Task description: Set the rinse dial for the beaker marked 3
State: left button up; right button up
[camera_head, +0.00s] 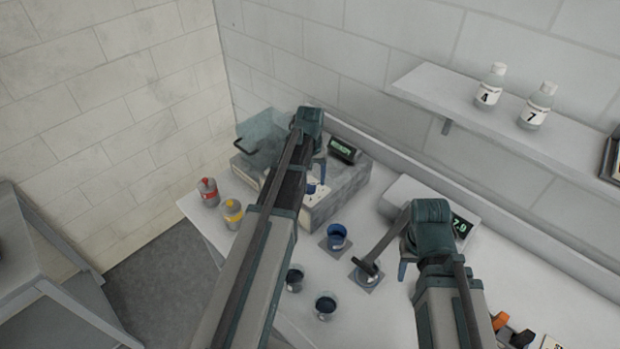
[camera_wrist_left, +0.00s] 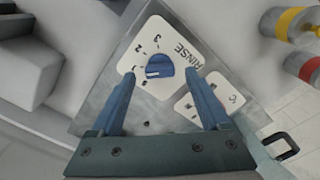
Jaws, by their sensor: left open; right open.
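The rinse dial is a blue knob (camera_wrist_left: 160,67) on a white plate marked RINSE, with 1, 2 and 3 around its left and upper sides. Its pale pointer line faces left and slightly down, near the 1 and a mark below it. My left gripper (camera_wrist_left: 164,88) is open, with its fingers on either side of the knob; I cannot tell if they touch it. In the head view my left gripper (camera_head: 318,172) is over the washer's (camera_head: 335,203) front panel. My right gripper (camera_head: 404,268) is open and empty. Several dark-blue beakers (camera_head: 336,243) stand on the bench; their markings are unreadable.
A red-capped bottle (camera_head: 208,192) and a yellow-banded bottle (camera_head: 233,214) stand left of the washer. A white meter (camera_head: 400,195) reading 7.0 is behind my right gripper. Bottles marked 4 (camera_head: 490,87) and 7 (camera_head: 537,106) stand on the wall shelf (camera_head: 450,95).

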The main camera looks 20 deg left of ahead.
notch_tip(320, 180, up, 12)
jog(key=p, duration=1.1)
jog(key=shift+s, duration=0.1)
